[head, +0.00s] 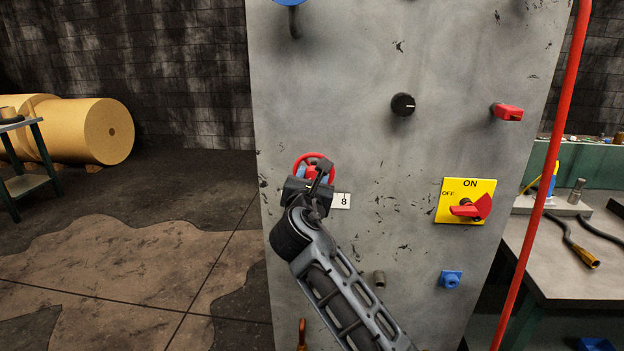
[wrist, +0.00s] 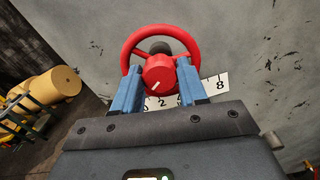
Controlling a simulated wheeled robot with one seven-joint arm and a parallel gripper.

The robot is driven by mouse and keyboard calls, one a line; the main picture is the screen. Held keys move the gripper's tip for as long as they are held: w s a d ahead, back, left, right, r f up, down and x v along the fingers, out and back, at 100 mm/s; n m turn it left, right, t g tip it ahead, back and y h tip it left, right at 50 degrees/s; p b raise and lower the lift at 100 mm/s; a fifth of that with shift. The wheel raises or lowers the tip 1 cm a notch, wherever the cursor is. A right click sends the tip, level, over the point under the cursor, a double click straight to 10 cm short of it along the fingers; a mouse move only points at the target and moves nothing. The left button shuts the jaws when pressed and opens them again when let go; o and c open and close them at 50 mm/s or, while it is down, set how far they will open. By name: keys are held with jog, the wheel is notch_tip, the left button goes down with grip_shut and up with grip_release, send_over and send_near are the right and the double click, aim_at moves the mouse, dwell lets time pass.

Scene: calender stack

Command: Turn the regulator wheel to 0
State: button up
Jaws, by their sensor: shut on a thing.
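The red regulator wheel (wrist: 130,44) is mounted on the grey panel and shows a round red hub (wrist: 158,78) with a short slanting white mark near its lower middle. My gripper (wrist: 159,70) is at the wheel, its blue fingers on both sides of the hub and shut on it. A white number scale (wrist: 215,88) lies behind the wheel; 0, 2 and 8 can be read, and a finger hides part of it. In the head view the wheel (head: 299,165) is partly covered by my gripper (head: 318,176), and only the 8 of the scale (head: 342,201) shows.
The panel (head: 400,60) also carries a black knob (head: 403,104), a red lever (head: 507,112), a yellow ON/OFF switch (head: 452,209) and a blue fitting (head: 451,279). A red pipe (head: 537,190) runs along its right. Open floor (head: 120,270) lies to the left.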

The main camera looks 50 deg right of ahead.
jog(key=m+b, duration=0.1)
jog(key=m, duration=0.4)
jog(key=shift+f, duration=0.15)
jog(key=m+b, duration=0.2)
jog(key=m, duration=0.3)
jog(key=shift+f, duration=0.1)
jog(key=shift+w+a+f+m+b, duration=0.1)
jog(key=shift+m+b, duration=6)
jog(key=shift+m, duration=1.95)
jog(key=shift+w+f+m+b, duration=0.1)
jog(key=shift+m+b, duration=5.95)
jog(key=shift+m, duration=2)
jog(key=shift+s, duration=0.1)
